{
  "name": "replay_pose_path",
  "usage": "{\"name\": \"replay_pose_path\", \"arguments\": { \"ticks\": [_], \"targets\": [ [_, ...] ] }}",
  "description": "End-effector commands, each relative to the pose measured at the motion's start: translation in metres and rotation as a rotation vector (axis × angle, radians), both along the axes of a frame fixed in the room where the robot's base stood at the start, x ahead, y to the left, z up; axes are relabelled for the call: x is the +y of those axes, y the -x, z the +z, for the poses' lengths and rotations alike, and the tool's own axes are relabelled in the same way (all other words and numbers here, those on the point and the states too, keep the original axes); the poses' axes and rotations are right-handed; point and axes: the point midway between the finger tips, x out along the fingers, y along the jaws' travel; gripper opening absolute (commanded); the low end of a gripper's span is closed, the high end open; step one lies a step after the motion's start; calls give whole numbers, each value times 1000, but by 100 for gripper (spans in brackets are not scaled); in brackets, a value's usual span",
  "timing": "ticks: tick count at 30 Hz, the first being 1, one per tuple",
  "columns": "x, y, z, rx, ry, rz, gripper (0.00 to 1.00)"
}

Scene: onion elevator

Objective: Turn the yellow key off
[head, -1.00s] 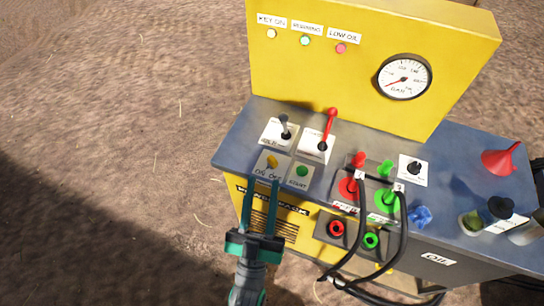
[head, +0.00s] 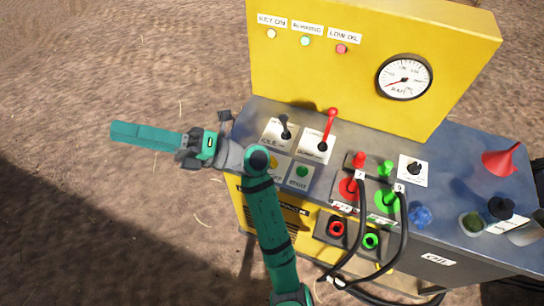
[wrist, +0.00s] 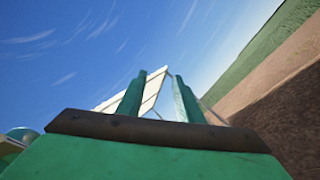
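The yellow key (head: 274,160) is on the control panel, on a plate beside the green start button (head: 302,171). My arm partly hides the key and its label, so its angle cannot be made out. My gripper (head: 125,133) is left of the panel, over bare dirt, pointing left and away from the key. In the wrist view its two fingers (wrist: 158,97) stand apart with nothing between them. The KEY ON lamp (head: 271,34) looks pale cream. The RUNNING lamp (head: 305,41) looks pale green.
Two levers, one dark (head: 285,130) and one red (head: 328,125), stand behind the key. Red and green connectors with black cables (head: 403,235) are to the right. A gauge (head: 404,77) is on the yellow upright panel (head: 430,30). Open dirt lies left.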

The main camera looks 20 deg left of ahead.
Motion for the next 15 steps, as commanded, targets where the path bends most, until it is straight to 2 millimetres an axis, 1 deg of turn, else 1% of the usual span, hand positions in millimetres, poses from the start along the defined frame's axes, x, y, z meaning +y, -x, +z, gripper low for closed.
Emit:
{"name": "replay_pose_path", "arguments": {
  "ticks": [1, 3, 5, 8, 11, 14, 15],
  "targets": [
    [8, 2, -6, -71, 59, 14, 33],
    [18, 5, -19, -158, 142, 33, 33],
    [25, 5, -31, -233, 215, 47, 33],
    [33, 2, -56, -351, 342, 68, 33],
    [35, -7, -83, -466, 481, 84, 33],
    [30, -21, -112, -577, 625, 97, 33],
    [26, -28, -124, -619, 686, 100, 33]
  ]
}}
